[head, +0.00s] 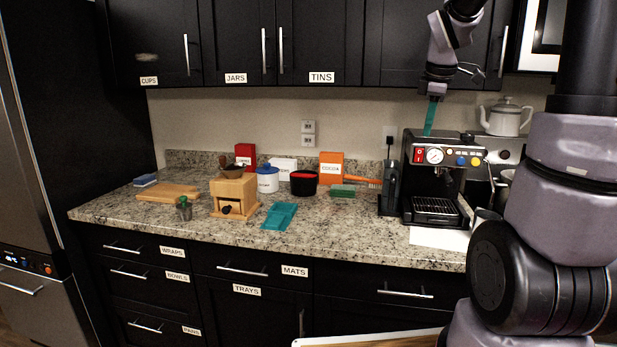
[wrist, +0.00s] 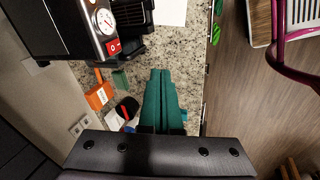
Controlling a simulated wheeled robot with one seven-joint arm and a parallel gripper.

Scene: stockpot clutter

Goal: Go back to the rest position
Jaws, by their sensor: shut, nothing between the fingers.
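My gripper (head: 429,131) hangs at the upper right in the head view, teal fingers pointing down. It is high above the counter, just behind or above the left side of the espresso machine (head: 434,173); the exact depth is hard to tell. In the wrist view my gripper (wrist: 160,72) shows its two teal fingers side by side, shut and with nothing between them. The espresso machine also shows in the wrist view (wrist: 75,30), to the left of the fingers.
On the granite counter (head: 335,232) stand a wooden grinder (head: 235,195), a blue-lidded jar (head: 267,180), a black pot (head: 304,184), an orange box (head: 331,168) and a teal cloth (head: 279,216). Dark wall cabinets (head: 238,45) hang above.

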